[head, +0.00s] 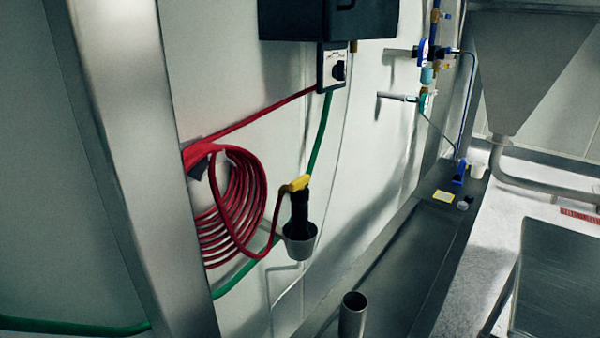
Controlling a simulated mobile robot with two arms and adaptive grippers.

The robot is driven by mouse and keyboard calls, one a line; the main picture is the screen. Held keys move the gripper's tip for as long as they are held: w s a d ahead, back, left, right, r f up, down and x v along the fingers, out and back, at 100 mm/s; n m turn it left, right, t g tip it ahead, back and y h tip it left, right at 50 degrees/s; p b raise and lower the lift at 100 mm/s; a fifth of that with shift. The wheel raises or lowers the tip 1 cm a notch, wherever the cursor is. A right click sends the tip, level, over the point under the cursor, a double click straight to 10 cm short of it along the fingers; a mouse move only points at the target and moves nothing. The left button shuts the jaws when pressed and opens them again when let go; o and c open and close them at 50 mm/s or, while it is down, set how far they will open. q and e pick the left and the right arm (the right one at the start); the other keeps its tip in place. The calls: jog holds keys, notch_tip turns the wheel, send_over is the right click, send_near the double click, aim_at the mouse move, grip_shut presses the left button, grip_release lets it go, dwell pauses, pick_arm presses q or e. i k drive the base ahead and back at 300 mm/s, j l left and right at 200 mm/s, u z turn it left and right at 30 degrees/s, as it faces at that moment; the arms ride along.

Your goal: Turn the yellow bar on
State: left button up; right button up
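A small yellow bar (299,183) sits on top of a black handle-shaped part (299,208), which stands upright in a grey cup (299,241) by the wall. The end of a red hose reaches the yellow bar from the left. I cannot tell from this view whether the bar is in its on or off position. Neither of my grippers is in view.
A coiled red hose (228,215) hangs on the wall behind a metal post (130,150). A black box (328,18) and a switch plate (332,66) are above. An open metal tube (353,315) stands in front. Blue valves (425,52) are farther back, beside a metal hopper (520,60).

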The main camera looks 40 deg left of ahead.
aim_at(299, 184)
jog(key=u, duration=1.2)
jog(key=l, duration=1.45)
jog(key=i+u, duration=0.05)
jog(key=i, duration=0.05)
